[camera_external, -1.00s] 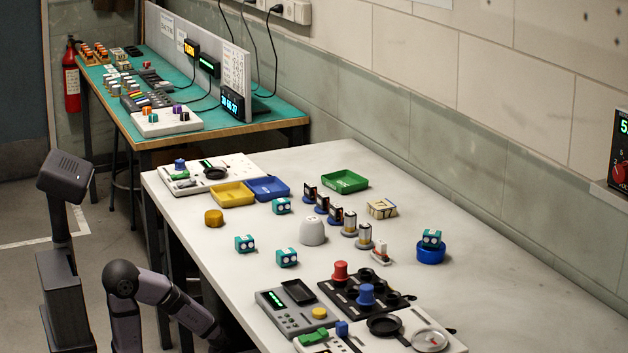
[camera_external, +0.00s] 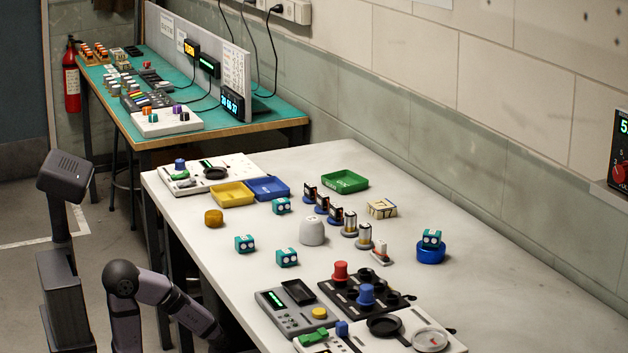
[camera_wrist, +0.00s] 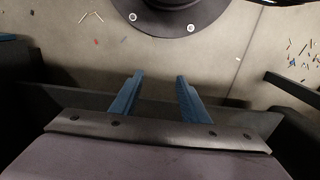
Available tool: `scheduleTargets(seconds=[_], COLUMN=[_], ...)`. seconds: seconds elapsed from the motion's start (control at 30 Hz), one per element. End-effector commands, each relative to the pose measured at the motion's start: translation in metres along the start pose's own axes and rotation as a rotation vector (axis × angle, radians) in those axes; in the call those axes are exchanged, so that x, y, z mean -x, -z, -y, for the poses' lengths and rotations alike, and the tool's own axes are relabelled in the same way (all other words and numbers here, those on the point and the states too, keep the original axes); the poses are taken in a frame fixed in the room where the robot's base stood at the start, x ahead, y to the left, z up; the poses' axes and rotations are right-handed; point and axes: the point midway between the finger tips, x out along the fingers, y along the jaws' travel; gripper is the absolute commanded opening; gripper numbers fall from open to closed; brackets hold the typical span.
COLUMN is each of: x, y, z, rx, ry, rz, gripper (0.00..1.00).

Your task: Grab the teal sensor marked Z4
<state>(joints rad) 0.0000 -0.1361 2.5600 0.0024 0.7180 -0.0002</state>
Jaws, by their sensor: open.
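Several alike teal sensors with two pale round faces are on the white bench in the external view. One teal sensor (camera_external: 281,206) lies near the blue tray, one (camera_external: 245,243) further left, and one (camera_external: 287,257) nearer the front. Another teal sensor (camera_external: 431,237) sits on top of a round blue stand (camera_external: 430,254) at the right. Their markings are too small to read, so I cannot tell which is Z4. My gripper (camera_wrist: 156,92) shows in the wrist view with its two blue fingers apart and nothing between them. It points at the floor, away from the sensors.
A white dome (camera_external: 312,232) stands amid the sensors, with small cylinders (camera_external: 364,237) to its right. Yellow (camera_external: 233,194), blue (camera_external: 268,188) and green (camera_external: 345,181) trays lie behind. A black fixture with knobs (camera_external: 352,291) and a grey device (camera_external: 297,310) fill the near end.

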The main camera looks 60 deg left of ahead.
Motion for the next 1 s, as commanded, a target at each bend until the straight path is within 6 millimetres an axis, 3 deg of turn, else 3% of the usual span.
scheduleTargets(seconds=[0.07, 0.37, 0.57, 0.77, 1.0], x=[0.000, 0.000, 0.001, 0.007, 0.029], y=[0.000, 0.000, 0.008, 0.025, 0.031], z=[0.000, 0.001, 0.022, 0.086, 0.198], rx=[0.000, 0.003, 0.095, 0.369, 0.816], ry=[0.000, 0.001, 0.041, 0.157, 0.339], rz=[0.000, 0.000, -0.021, -0.092, -0.249], gripper=[0.57, 0.57, 0.57, 0.57, 0.57])
